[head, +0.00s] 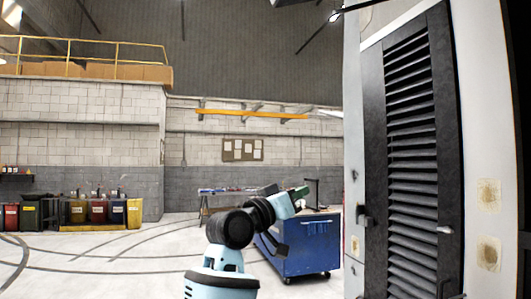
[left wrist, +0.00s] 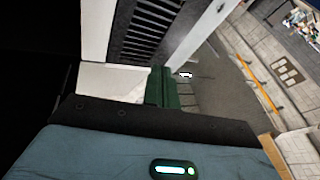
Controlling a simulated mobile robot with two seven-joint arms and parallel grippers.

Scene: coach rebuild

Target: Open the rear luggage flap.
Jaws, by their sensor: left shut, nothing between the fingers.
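A tall black louvred panel (head: 411,150), apparently the luggage flap, stands upright in the pale coach body on the right of the head view. It looks shut in its frame. A small silver handle (head: 444,230) sits on its lower right part, and a dark latch-like block (head: 364,216) is at its left edge. My left gripper (head: 302,192) is left of the coach, apart from the panel. Its green fingers (left wrist: 163,88) are together and empty in the left wrist view, with the louvres (left wrist: 150,28) beyond them. My right gripper shows in neither view.
A blue wheeled cabinet (head: 305,245) stands behind my left arm. A workbench (head: 225,192) is against the far wall. Coloured bins (head: 97,211) stand at the far left. The floor (head: 120,262) left of my arm is clear.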

